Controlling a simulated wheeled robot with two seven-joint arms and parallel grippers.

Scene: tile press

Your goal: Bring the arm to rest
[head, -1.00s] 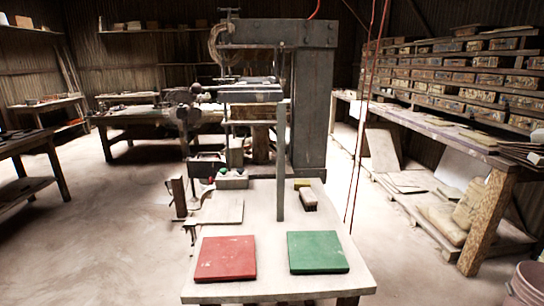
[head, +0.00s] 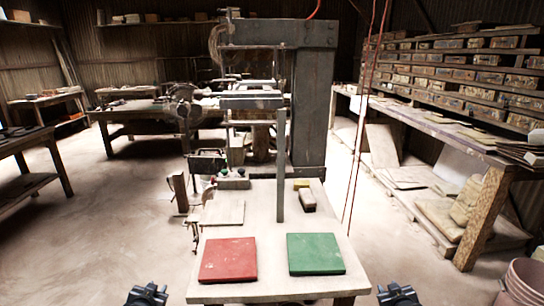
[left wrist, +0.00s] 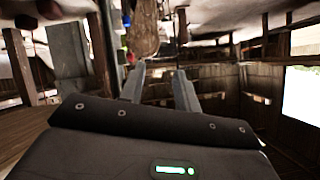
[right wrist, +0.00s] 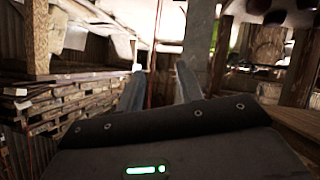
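My left gripper (head: 147,294) shows at the bottom edge of the head view, to the left of the work table's front left corner. In the left wrist view its two fingers (left wrist: 161,72) stand apart with nothing between them. My right gripper (head: 398,294) shows at the bottom edge, to the right of the table's front right corner. In the right wrist view its fingers (right wrist: 160,72) are also apart and empty. Neither gripper appears to touch anything. Most of both arms is out of view.
The pale work table (head: 272,287) carries a red tile (head: 228,260) and a green tile (head: 315,254) near its front. The tall dark press (head: 313,100) stands behind. A bucket (head: 522,283) is at the lower right, near shelving. Floor at left is clear.

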